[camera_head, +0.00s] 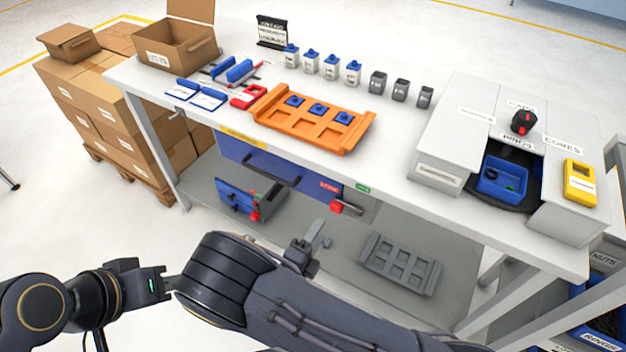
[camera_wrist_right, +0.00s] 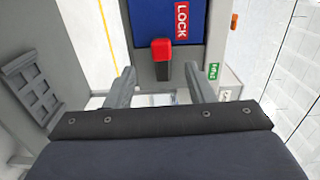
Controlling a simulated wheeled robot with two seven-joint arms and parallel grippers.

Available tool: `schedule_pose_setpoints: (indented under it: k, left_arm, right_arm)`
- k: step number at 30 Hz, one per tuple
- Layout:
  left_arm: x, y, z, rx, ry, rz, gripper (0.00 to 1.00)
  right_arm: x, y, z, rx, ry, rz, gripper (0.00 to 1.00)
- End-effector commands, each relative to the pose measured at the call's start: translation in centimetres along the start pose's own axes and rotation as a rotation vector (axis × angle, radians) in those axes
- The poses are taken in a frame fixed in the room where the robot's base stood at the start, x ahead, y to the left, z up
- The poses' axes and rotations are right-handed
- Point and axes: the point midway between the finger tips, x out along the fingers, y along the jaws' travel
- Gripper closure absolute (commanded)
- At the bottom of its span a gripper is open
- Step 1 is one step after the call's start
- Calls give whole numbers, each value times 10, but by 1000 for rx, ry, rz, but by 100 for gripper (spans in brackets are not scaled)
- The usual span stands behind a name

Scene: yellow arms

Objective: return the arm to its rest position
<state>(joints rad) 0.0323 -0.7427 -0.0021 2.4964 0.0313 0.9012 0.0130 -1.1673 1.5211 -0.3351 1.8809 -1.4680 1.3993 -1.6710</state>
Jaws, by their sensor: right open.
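My right gripper (camera_head: 316,238) is in front of the workbench, below its top, with my dark forearm bent across the lower middle. In the right wrist view the gripper (camera_wrist_right: 160,86) is open, its two grey fingers apart and nothing between them. A red-tipped latch (camera_wrist_right: 161,52) on the blue drawer front shows beyond the fingers, under a LOCK label. The red latch (camera_head: 337,206) also shows in the head view, apart from the fingers. My left gripper (camera_head: 150,284) is low at the left; its fingers are mostly hidden behind my right forearm.
The workbench top (camera_head: 390,140) holds an orange tray (camera_head: 268,119) with blue pieces, several small bottles and grey cups, and a grey parts station (camera_head: 440,150). A grey tray (camera_head: 400,265) lies on the lower shelf. Cartons (camera_head: 105,110) stand left. The floor at left is open.

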Motion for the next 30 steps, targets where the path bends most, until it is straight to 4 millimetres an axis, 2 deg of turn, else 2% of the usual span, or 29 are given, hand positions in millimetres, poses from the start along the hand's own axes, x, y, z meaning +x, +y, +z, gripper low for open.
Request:
schedule_pose_setpoints:
  k: [7, 11, 15, 19, 24, 30]
  left_arm:
    - [-1, 0, -1, 0, 0, 0, 64]
    - [-4, 2, -2, 0, 0, 0, 64]
    - [-9, 4, -5, 0, 0, 0, 64]
    - [-13, 6, -7, 0, 0, 0, 64]
    - [-19, 9, -10, 0, 0, 0, 64]
    - [-25, 12, -13, 0, 0, 0, 64]
  right_arm:
    - [4, -5, -6, 42, 38, 22, 51]
    - [17, -26, -32, 236, 209, 113, 51]
    - [30, -53, -83, 596, 539, 234, 51]
    - [29, -74, -130, 951, 878, 292, 51]
    - [14, -101, -178, 1404, 1330, 282, 51]
    - [-12, -136, -216, 1909, 1872, 139, 51]
